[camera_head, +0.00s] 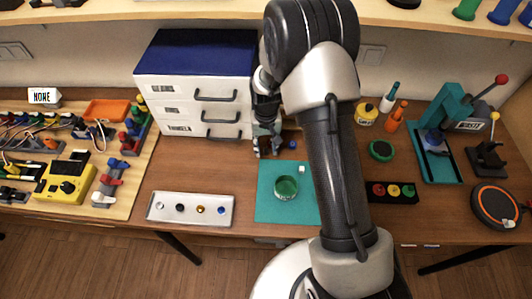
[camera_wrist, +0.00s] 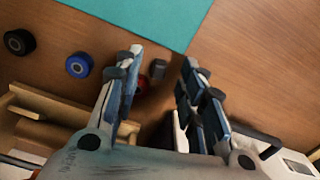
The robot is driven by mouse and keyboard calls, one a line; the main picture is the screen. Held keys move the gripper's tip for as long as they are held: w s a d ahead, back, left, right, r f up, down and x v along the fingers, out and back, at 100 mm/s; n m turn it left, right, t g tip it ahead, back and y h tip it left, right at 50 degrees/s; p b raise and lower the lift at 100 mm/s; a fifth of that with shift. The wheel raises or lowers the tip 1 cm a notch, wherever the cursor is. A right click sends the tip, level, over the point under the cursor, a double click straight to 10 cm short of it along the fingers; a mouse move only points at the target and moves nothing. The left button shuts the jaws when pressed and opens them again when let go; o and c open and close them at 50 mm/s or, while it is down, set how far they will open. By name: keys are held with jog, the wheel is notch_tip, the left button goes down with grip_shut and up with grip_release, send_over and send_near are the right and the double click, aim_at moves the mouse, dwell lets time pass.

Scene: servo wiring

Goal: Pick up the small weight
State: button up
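My gripper (camera_head: 268,142) is beside the white drawer unit, low over the table. In the wrist view my gripper (camera_wrist: 162,58) is open, with its two fingers apart. A small dark grey cylinder (camera_wrist: 157,69), which may be the small weight, shows between the fingers near the tips; I see no grip on it. In the head view I cannot pick it out, as the gripper and arm cover that spot. A red round piece (camera_wrist: 143,85) is partly hidden behind one finger in the wrist view.
A blue spool (camera_wrist: 79,65), a black spool (camera_wrist: 19,42) and a wooden rack (camera_wrist: 48,105) lie close by. The drawer unit (camera_head: 190,92) stands left of my gripper. A teal mat (camera_head: 268,208) with a green jar (camera_head: 286,187) lies in front. A metal tray (camera_head: 190,219) is front left.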

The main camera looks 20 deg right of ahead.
jog(key=shift+s+f, duration=0.2)
jog(key=shift+f, duration=0.45)
jog(key=shift+o, duration=0.5)
jog(key=shift+w+f, duration=0.1)
jog(key=c, duration=0.8)
jog(key=shift+c, duration=0.8)
